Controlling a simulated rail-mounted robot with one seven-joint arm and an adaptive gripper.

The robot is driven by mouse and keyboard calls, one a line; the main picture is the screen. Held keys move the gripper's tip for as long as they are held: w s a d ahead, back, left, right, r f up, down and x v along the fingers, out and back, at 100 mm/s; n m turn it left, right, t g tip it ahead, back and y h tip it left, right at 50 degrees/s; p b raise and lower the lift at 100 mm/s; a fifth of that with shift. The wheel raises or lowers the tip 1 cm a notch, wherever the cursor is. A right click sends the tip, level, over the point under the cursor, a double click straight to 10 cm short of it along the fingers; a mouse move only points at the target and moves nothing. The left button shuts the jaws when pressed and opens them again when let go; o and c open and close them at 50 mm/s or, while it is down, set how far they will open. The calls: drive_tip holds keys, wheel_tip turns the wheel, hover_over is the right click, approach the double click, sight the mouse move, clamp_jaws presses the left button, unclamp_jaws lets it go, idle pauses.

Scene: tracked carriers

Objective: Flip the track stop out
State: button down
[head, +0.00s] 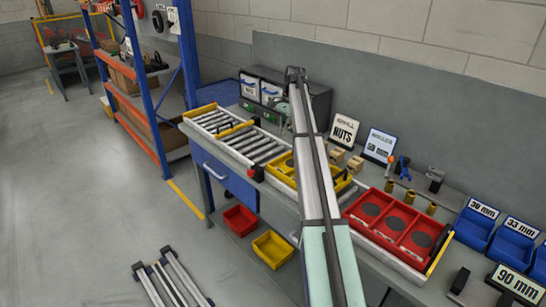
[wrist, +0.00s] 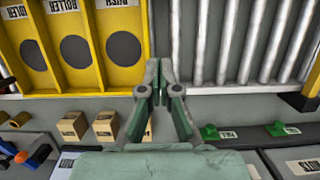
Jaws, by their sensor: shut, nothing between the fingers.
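A black block with a red part (head: 256,173) sits on the front rail, left of the yellow carrier (head: 283,179); it may be the track stop, but I cannot tell its setting. In the wrist view a dark block (wrist: 302,101) shows at the right edge, by the rail. My gripper (wrist: 158,68) is shut and empty. In that view it overlaps the rail beside the yellow carrier (wrist: 101,80), with bare rollers (wrist: 232,45) to its right. I cannot tell whether it touches anything. In the head view my arm hides part of the yellow carrier, and the fingertips are not clear.
A red carrier (head: 391,234) stands farther right on the track, near a yellow end bar (head: 437,260). Yellow bars (head: 235,129) cross the rollers at left. Small wooden blocks (wrist: 105,126) and green pieces (wrist: 209,132) lie by the rail. Blue bins (head: 474,230) stand right.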

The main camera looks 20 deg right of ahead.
drive_tip(key=shift+f, duration=0.15)
drive_tip(key=p+x, duration=0.2)
drive_tip(key=x, duration=0.7)
drive_tip(key=shift+s+a, duration=0.1)
drive_tip(key=shift+s, duration=0.05)
drive_tip(key=a, duration=0.1)
drive_tip(key=a+p, duration=0.1)
drive_tip(key=s+a, duration=0.1)
drive_tip(key=shift+f+p, duration=0.3)
drive_tip(key=shift+p, duration=0.05)
drive_tip(key=shift+a+f, duration=0.1)
drive_tip(key=shift+a, duration=0.4)
drive_tip(key=shift+s+a, duration=0.25)
drive_tip(key=shift+a, duration=0.45)
drive_tip(key=shift+s+a, duration=0.3)
drive_tip(key=shift+a, duration=0.45)
drive_tip(key=shift+s+a, duration=0.25)
drive_tip(key=shift+a, duration=0.45)
